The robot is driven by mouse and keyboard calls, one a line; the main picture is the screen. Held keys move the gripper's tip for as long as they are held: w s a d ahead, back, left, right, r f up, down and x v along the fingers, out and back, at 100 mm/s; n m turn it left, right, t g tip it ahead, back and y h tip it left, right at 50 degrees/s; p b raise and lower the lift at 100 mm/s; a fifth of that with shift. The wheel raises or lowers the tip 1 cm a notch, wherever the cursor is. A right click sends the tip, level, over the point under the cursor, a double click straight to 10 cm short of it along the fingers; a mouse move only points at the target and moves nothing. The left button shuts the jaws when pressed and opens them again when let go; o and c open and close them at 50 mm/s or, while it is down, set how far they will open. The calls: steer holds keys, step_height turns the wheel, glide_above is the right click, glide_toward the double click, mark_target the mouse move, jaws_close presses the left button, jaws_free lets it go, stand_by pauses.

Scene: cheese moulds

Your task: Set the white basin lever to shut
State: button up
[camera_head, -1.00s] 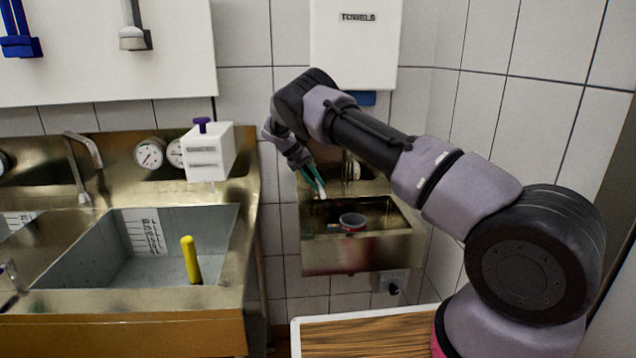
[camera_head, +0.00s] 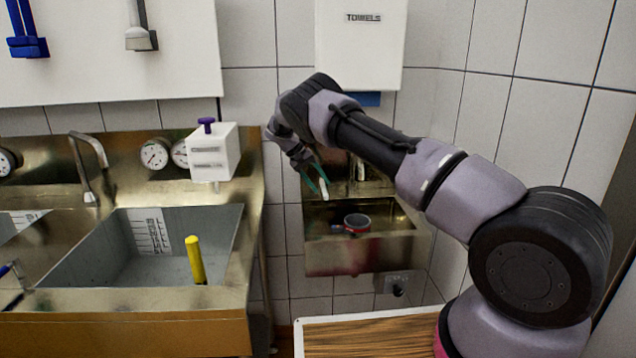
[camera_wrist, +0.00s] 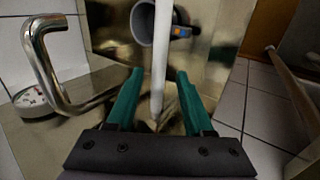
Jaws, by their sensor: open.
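The white basin lever (camera_wrist: 160,50) is a thin white rod. In the wrist view it runs down the middle, between the two green fingers of my gripper (camera_wrist: 159,75), with a gap visible on each side. In the head view my gripper (camera_head: 316,178) is over the small metal wall basin (camera_head: 345,258), and the white lever (camera_head: 324,189) shows at its fingertips. My gripper is open. The lever's pivot is not clear in either view.
A dark cup with a red band (camera_head: 357,222) is at the small basin; it also shows in the wrist view (camera_wrist: 143,22). A chrome spout (camera_wrist: 47,65) stands left of my fingers. A wooden-topped surface (camera_head: 365,338) is in front. A large sink (camera_head: 140,285) is left.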

steer(key=v, duration=1)
steer(key=shift+a+r, duration=0.2)
steer(key=shift+r, duration=0.15)
steer(key=shift+s, duration=0.1)
